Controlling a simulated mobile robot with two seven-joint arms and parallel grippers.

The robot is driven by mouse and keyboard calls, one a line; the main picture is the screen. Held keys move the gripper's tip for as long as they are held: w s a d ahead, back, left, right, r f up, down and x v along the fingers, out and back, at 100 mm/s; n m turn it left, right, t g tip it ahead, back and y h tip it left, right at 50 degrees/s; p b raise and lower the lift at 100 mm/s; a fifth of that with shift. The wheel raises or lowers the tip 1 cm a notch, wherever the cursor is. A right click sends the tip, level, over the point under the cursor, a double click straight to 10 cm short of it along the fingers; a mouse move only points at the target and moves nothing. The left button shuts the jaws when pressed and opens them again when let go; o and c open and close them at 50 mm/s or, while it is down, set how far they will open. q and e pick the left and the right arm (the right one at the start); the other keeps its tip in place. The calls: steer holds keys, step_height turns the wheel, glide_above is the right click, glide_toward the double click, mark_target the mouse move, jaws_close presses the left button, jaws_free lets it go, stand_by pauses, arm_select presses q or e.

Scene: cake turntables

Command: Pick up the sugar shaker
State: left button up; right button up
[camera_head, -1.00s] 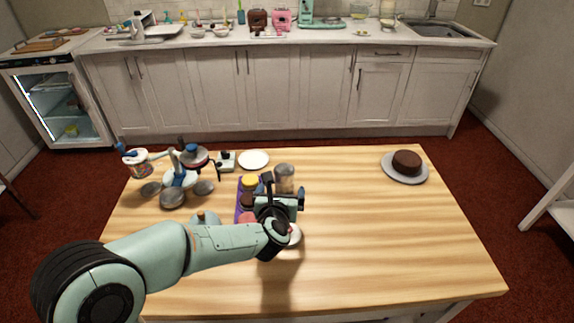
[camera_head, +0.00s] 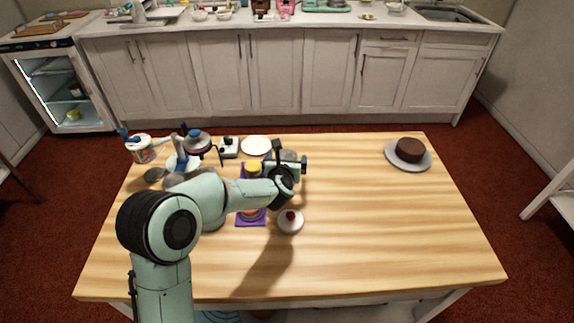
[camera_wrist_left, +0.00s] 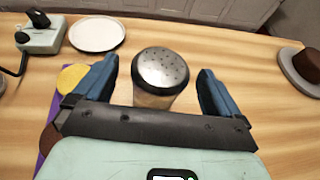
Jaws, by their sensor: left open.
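The sugar shaker (camera_wrist_left: 160,75) has a domed metal lid with holes and a clear body. In the left wrist view it stands upright on the table between the two blue fingers of my left gripper (camera_wrist_left: 155,85), with a gap to each finger. In the head view my left gripper (camera_head: 290,163) is over the same spot and hides most of the shaker. The left gripper is open. My right gripper does not show in either view.
A white dish with a red item (camera_head: 290,220) is in front. A white plate (camera_head: 256,145), small scale (camera_head: 228,148) and turntables stand behind left.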

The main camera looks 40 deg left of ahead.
arm_select(q)
steer(key=shift+x, duration=1.2)
steer(key=c, duration=1.3)
steer(key=shift+r, duration=0.1)
